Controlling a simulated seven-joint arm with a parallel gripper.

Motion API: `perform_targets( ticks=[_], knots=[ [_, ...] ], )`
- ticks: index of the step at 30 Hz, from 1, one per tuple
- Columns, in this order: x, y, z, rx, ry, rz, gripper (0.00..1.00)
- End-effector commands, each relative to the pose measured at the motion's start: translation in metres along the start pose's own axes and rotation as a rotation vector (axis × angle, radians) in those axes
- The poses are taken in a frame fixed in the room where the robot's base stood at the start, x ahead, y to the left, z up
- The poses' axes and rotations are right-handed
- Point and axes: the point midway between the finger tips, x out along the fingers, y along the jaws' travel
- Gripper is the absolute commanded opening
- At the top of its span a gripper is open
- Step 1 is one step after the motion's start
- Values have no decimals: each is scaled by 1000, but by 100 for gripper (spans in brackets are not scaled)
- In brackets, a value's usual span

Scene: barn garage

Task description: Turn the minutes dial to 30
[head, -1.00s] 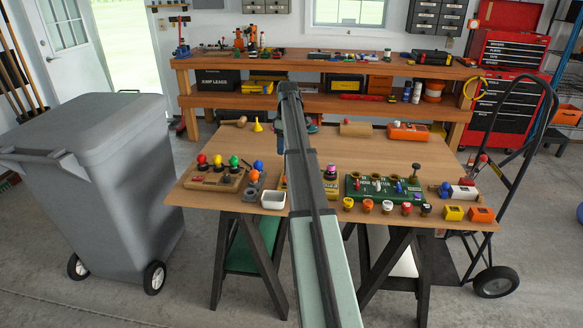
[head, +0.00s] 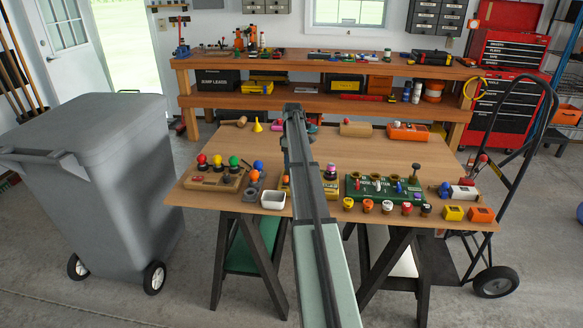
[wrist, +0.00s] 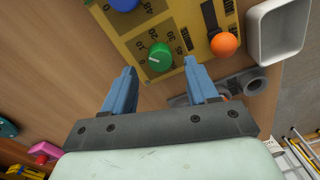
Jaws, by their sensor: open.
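A yellow panel (wrist: 190,18) with printed scales lies on the workbench below my gripper in the wrist view. It bears a green dial (wrist: 159,57) whose white mark points left, towards a 0. In the head view my arm hides most of the panel (head: 331,190) and the gripper.
An orange ball knob (wrist: 224,44) stands close to the right finger. A white square bowl (wrist: 283,30) and a grey holder (wrist: 245,84) lie right of the panel. A green board (head: 380,188) with several parts sits to the right. The bench's back middle (head: 350,150) is clear.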

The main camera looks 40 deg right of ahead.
Motion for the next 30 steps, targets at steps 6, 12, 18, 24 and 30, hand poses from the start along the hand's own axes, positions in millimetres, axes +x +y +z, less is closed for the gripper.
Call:
perform_targets(
  ticks=[6,12,18,24,30],
  knots=[
    [23,0,0,0,0,0,58],
    [30,0,0,0,0,0,58],
    [30,0,0,0,0,0,58],
    [29,0,0,0,0,0,43],
    [29,0,0,0,0,0,24]
  ],
)
